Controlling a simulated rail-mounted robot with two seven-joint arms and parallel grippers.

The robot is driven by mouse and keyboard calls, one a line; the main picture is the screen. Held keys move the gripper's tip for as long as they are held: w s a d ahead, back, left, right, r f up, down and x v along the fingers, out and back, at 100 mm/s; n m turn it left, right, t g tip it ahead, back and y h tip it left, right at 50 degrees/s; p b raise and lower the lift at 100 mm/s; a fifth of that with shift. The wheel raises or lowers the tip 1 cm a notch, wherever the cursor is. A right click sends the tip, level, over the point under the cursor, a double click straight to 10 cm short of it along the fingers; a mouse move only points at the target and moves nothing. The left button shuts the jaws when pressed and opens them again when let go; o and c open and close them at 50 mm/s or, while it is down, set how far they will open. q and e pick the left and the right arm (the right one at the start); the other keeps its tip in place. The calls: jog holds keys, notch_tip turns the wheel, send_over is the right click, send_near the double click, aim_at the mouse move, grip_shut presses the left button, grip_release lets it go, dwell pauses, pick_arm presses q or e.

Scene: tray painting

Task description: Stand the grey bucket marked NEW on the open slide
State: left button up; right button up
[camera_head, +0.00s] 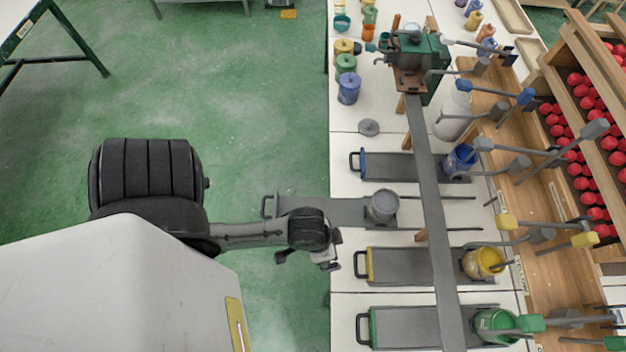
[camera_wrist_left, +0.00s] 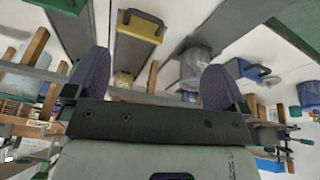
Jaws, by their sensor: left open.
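A grey bucket (camera_head: 383,206) stands upright at the inner, right end of a grey slide (camera_head: 335,211). I can read no marking on it. This slide is pulled out to the left, with its grey handle (camera_head: 268,206) beyond the bench edge. My left gripper (camera_head: 309,262) is open and empty, below the slide in the head view and left of the bucket, apart from it. In the left wrist view its two dark finger pads (camera_wrist_left: 155,82) are wide apart. A greyish bucket (camera_wrist_left: 198,64) shows beyond them, partly hidden by the right finger. My right gripper is not in view.
A grey lid (camera_head: 369,127) lies on the bench.

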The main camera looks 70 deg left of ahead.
pick_arm(q)
jog(key=shift+m+y, duration=0.4)
jog(key=shift+y, duration=0.1)
jog(key=s+a, duration=0.1)
jog(key=s+a+r, duration=0.1)
jog(key=s, duration=0.1)
jog(key=shift+s+r, duration=0.2)
